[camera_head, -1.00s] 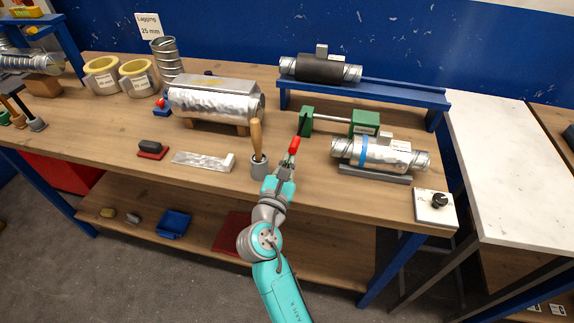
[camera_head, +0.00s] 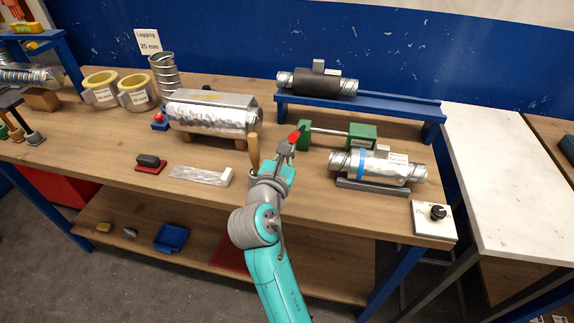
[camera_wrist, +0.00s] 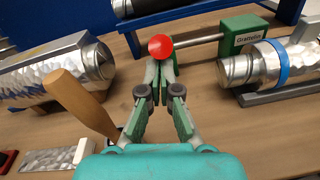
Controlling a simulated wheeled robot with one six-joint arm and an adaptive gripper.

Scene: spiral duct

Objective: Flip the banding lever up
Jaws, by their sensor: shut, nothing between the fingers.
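The banding tool has a left green block (camera_head: 304,134) and a right labelled green block (camera_head: 362,137), joined by a steel rod. Its lever's red grip (camera_head: 294,136) stands beside the left block. In the wrist view, the red grip (camera_wrist: 160,46) shows end-on as a round red tip and hides part of what is behind it. My gripper (camera_head: 286,149) is shut and empty, with its fingertips right at the red grip. In the wrist view, my gripper (camera_wrist: 161,70) has its fingertips together just below the red tip; whether they touch it is unclear.
A wooden-handled tool (camera_head: 254,152) stands close left of my gripper. A foil-wrapped duct (camera_head: 212,115) lies behind it. Another duct with a blue band (camera_head: 375,166) lies on the right. A blue raised rail (camera_head: 400,101) runs behind. Bench top between is clear.

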